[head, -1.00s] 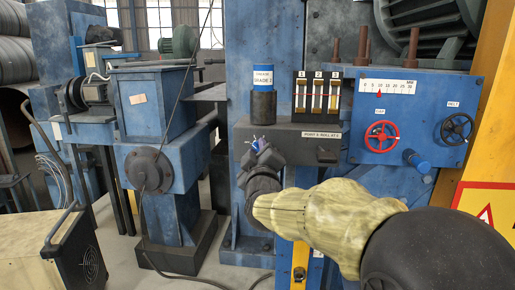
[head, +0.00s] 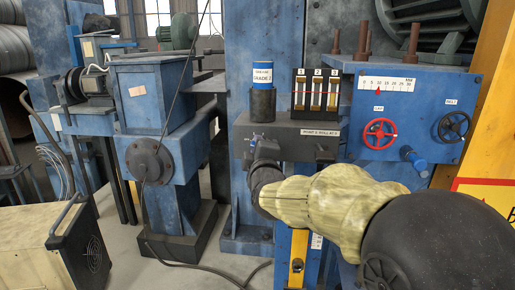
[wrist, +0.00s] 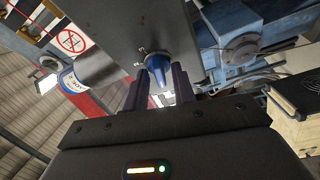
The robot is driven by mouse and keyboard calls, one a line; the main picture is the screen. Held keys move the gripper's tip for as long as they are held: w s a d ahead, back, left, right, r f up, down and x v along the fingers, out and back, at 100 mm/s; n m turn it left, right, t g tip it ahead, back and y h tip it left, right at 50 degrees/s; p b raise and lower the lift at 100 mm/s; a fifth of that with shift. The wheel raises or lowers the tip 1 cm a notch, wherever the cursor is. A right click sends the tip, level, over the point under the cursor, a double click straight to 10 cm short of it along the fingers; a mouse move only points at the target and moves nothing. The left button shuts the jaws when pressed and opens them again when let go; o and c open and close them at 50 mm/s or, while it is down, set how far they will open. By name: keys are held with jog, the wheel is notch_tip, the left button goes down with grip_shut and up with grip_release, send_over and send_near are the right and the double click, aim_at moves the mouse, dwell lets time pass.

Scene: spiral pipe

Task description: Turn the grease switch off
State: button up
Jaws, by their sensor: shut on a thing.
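The grease switch shows in the wrist view as a small blue knob (wrist: 158,62) with a little metal tip, on the face of a dark grey box. The same grey box (head: 290,135) shows in the head view, with the grease canister (head: 263,76), labelled grade 2, standing above it. My gripper (wrist: 160,88) has its two dark fingers shut on the knob, one on each side. In the head view my gripper (head: 259,142) is at the left part of the box front, and it mostly hides the knob there.
Three gauge tubes (head: 316,95) stand on the box. To the right are a red handwheel (head: 380,134), a black handwheel (head: 453,127) and a blue handle (head: 415,161) on a blue panel. A cable (head: 180,90) hangs on the left.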

jog(key=shift+f, duration=0.1)
jog(key=o, duration=0.6)
jog(key=shift+a, duration=0.1)
jog(key=shift+o, duration=0.2)
jog(key=s+d+b, duration=0.1)
jog(key=s+b, duration=0.1)
jog(key=s, duration=0.6)
jog(key=s+d+f+b, duration=0.1)
jog(key=s+d+b, duration=0.1)
jog(key=s, duration=0.7)
jog(key=shift+b, duration=0.35)
jog(key=shift+f, duration=0.15)
